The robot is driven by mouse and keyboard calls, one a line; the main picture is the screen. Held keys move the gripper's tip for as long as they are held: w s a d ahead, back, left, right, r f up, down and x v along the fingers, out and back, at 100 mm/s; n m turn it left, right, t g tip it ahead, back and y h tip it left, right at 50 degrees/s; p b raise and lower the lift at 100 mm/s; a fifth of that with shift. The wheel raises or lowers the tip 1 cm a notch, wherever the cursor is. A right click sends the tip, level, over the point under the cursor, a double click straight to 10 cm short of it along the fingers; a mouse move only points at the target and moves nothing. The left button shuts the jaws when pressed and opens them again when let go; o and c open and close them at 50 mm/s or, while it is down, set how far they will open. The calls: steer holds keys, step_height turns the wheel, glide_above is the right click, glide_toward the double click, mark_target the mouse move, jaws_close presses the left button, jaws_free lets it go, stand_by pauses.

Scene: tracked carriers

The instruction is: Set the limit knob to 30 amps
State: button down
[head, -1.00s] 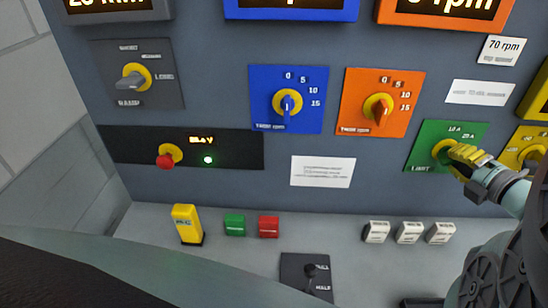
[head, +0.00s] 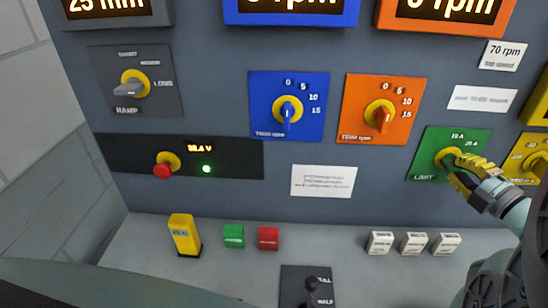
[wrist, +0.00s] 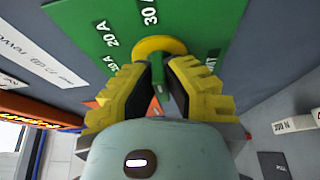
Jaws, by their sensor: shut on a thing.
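The limit knob sits on a green plate (head: 427,152) marked LIMIT, at the right of the panel. The plate also shows in the wrist view (wrist: 208,22), with 10 A, 20 A and 30 A marks. The knob has a yellow round collar (head: 446,157) and a green grip (wrist: 158,72). My gripper (head: 460,172) is at the knob, its yellow fingers closed on both sides of the grip in the wrist view (wrist: 161,78). The fingers hide much of the knob, so I cannot tell which mark it points to.
An orange knob plate (head: 353,108) and a blue one (head: 262,105) lie to the left. A yellow plate (head: 524,145) is close on the right.

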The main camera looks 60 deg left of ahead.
steer(key=c, duration=1)
jaws_free()
steer(key=shift+a, duration=0.1)
steer(key=v, duration=1.2)
